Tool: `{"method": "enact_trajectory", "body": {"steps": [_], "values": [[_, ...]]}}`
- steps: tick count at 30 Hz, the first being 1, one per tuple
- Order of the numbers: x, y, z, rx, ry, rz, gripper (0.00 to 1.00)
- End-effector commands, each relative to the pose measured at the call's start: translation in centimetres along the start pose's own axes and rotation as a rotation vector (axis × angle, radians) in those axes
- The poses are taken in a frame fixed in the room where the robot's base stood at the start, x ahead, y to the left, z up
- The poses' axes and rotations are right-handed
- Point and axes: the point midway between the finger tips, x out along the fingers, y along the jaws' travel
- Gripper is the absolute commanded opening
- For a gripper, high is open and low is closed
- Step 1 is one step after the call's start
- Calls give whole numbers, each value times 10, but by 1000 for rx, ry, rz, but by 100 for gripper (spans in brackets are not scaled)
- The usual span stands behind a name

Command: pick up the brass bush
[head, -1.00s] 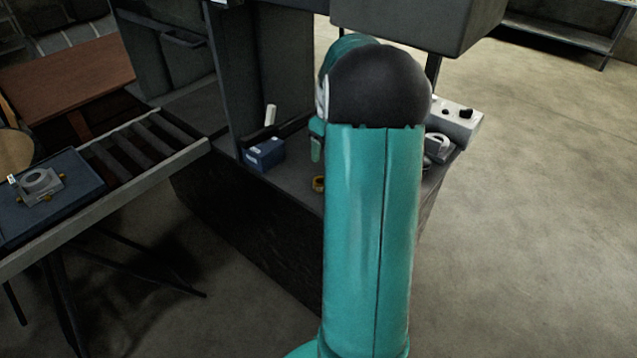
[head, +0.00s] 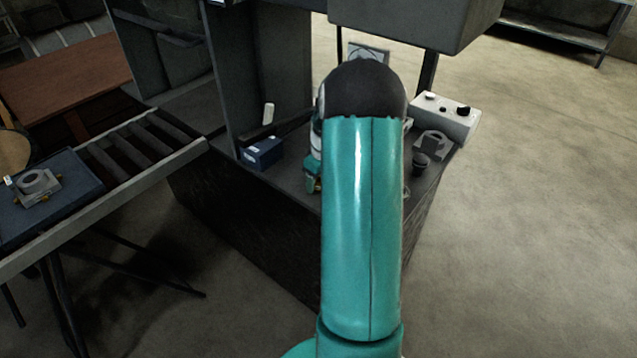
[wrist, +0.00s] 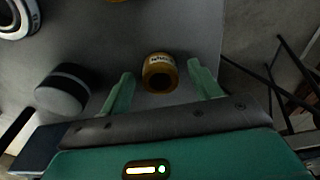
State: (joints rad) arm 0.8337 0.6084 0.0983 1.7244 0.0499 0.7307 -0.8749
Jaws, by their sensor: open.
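The brass bush (wrist: 160,72) is a short yellow-brown ring with a white label. In the wrist view it lies on the grey bench top (wrist: 130,30) between the two teal fingers of my gripper (wrist: 162,84). The fingers are open, with a gap on each side of the bush, and they do not appear to touch it. In the head view my gripper (head: 313,184) is low over the bench, mostly behind my arm. The bush is not clearly visible there.
A blue box (head: 263,153) stands left of my gripper. A dark round piece (wrist: 62,90) sits left of the fingers. A white control box (head: 446,117) and a grey bracket (head: 432,146) are at the right. A blue tray (head: 75,185) lies on the roller stand.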

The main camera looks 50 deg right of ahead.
Motion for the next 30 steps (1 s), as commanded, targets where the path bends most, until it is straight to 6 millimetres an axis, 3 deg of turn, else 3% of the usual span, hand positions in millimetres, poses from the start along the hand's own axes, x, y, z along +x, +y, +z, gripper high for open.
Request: {"method": "enact_trajectory", "body": {"steps": [7, 14, 24, 30], "values": [[2, 0, 0, -1, 1, 1, 61], [1, 0, 0, -1, 1, 1, 16], [-1, 0, -1, -1, 1, 2, 14], [-16, 1, -3, -2, 3, 3, 14]]}}
